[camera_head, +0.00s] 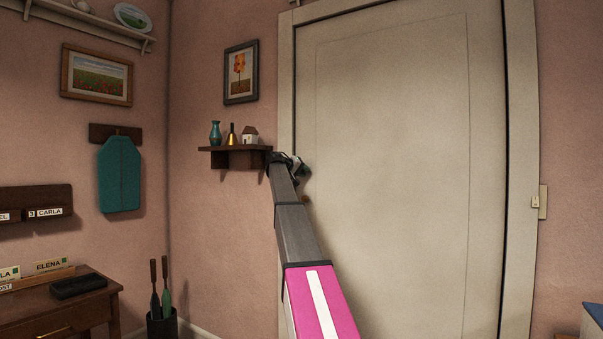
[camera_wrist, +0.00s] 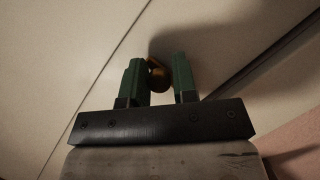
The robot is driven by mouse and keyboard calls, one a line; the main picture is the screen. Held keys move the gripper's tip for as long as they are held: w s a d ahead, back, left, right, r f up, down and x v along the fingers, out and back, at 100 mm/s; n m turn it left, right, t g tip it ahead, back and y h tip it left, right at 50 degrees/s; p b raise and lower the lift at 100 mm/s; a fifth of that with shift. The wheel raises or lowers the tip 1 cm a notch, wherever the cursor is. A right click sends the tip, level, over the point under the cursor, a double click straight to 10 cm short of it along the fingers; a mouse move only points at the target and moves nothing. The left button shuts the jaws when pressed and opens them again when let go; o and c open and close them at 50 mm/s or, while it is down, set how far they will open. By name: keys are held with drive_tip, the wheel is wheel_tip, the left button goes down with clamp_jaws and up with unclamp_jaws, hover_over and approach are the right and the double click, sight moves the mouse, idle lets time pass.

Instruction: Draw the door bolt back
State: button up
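In the wrist view a small brass knob (camera_wrist: 158,79), which looks like the bolt's handle, stands out from the cream door (camera_wrist: 105,50). My gripper (camera_wrist: 159,60) has its two green fingers apart, one on each side of the knob. The knob sits closer to the left finger, and a gap shows on its right; I cannot tell if it touches the left finger. The rest of the bolt is hidden or in shadow. In the head view my arm reaches the left edge of the door (camera_head: 400,150), and its end hides the bolt.
Left of my arm's end, a small dark shelf (camera_head: 233,150) holds a teal vase (camera_head: 215,134), a brass bell (camera_head: 232,136) and a little house (camera_head: 250,136). A framed flower picture (camera_head: 241,72) hangs above. The door face to the right is clear.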

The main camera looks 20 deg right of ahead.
drive_tip(key=o, duration=0.4)
drive_tip(key=shift+d+r, duration=0.25)
drive_tip(key=shift+d, duration=0.15)
drive_tip(key=shift+f, duration=0.1)
drive_tip(key=shift+s+a, duration=0.1)
drive_tip(key=shift+a, duration=0.05)
drive_tip(key=v, duration=1)
drive_tip(key=shift+s+a, duration=0.1)
drive_tip(key=shift+a, duration=0.15)
